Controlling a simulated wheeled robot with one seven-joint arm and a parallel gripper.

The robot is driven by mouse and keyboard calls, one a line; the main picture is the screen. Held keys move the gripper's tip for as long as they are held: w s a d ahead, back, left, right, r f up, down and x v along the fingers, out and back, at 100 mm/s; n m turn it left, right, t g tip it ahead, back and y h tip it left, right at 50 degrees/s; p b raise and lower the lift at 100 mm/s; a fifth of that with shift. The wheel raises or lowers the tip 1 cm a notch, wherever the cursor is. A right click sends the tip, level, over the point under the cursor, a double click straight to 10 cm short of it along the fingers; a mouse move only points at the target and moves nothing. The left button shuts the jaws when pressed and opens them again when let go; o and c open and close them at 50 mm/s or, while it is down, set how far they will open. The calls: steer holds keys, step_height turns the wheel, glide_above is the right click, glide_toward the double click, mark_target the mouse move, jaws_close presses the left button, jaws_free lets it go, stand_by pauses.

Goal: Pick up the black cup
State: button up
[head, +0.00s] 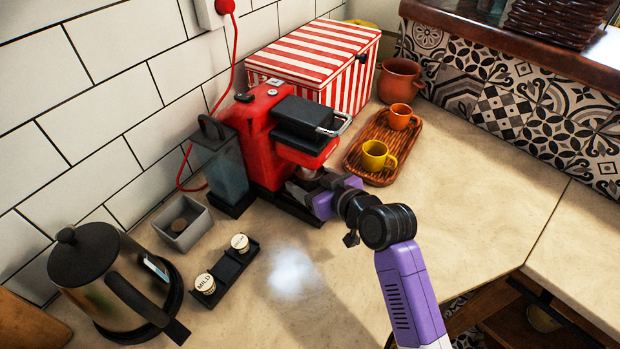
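I cannot make out a black cup in the head view. My gripper (306,190) reaches in at the front of the red coffee machine (262,145), low under its black top, above or at the drip tray (290,208). The purple gripper body and black wrist hide much of that space, so a cup there may be covered. The fingers are small and partly hidden, and I cannot tell if they are open or hold something. A yellow cup (376,157) and an orange cup (400,117) stand on a brown woven tray (358,173) right of the machine.
A kettle (100,280), a grey box (183,222) and a black holder with two round capsules (228,270) stand at left. A striped box (318,62) and a clay pot (399,80) stand behind. The counter's right part (480,200) is clear.

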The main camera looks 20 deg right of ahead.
steer(key=c, duration=1.1)
steer(key=shift+r, duration=0.15)
